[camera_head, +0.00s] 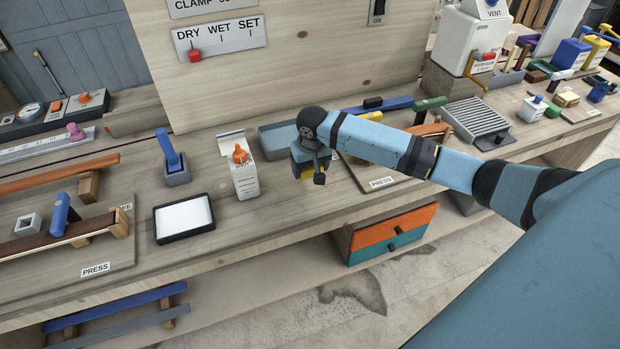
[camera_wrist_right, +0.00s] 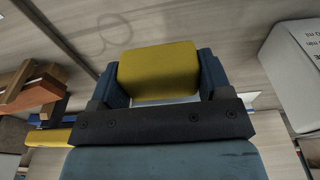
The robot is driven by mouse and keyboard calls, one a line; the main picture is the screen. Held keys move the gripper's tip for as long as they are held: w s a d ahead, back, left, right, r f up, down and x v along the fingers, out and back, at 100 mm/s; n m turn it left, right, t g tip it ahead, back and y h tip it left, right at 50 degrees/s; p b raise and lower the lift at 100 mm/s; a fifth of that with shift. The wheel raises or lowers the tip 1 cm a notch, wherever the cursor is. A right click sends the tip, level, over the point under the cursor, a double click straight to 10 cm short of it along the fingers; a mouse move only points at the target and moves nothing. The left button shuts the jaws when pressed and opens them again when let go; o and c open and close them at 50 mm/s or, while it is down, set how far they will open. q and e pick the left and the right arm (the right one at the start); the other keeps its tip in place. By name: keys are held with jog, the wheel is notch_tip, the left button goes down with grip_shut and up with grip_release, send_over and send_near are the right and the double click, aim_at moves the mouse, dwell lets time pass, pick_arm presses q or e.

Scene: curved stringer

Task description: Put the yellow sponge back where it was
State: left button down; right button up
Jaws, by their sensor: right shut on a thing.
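The yellow sponge (camera_wrist_right: 158,72) is between the two fingers of my right gripper (camera_wrist_right: 157,80) in the right wrist view, with a finger against each side. In the head view only a small part of the sponge (camera_head: 306,174) shows under the right gripper (camera_head: 308,165), which is at the workbench between the white bottle and the right PRESS board. A grey-blue tray (camera_head: 272,142) lies just behind the gripper, partly hidden by it. I cannot tell whether the sponge touches the bench. My left gripper is not in view.
A white bottle with an orange cap (camera_head: 243,172) stands close left of the gripper. A black-rimmed white pad (camera_head: 184,218) and a blue-handled tool in a holder (camera_head: 173,163) are further left. The PRESS board (camera_head: 375,180) is on the right. The bench's front edge is near.

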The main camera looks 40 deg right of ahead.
aim_at(310, 185)
notch_tip(310, 185, down, 5)
jog(key=shift+r, duration=0.2)
jog(key=shift+f, duration=0.1)
jog(key=o, duration=0.8)
jog(key=shift+f, duration=0.1)
jog(key=shift+r, duration=0.3)
jog(key=r, duration=0.4)
jog(key=s+r, duration=0.1)
jog(key=r, duration=0.6)
jog(key=shift+s+a+r, duration=0.15)
jog(key=shift+s+r, duration=0.05)
jog(key=shift+r, duration=0.15)
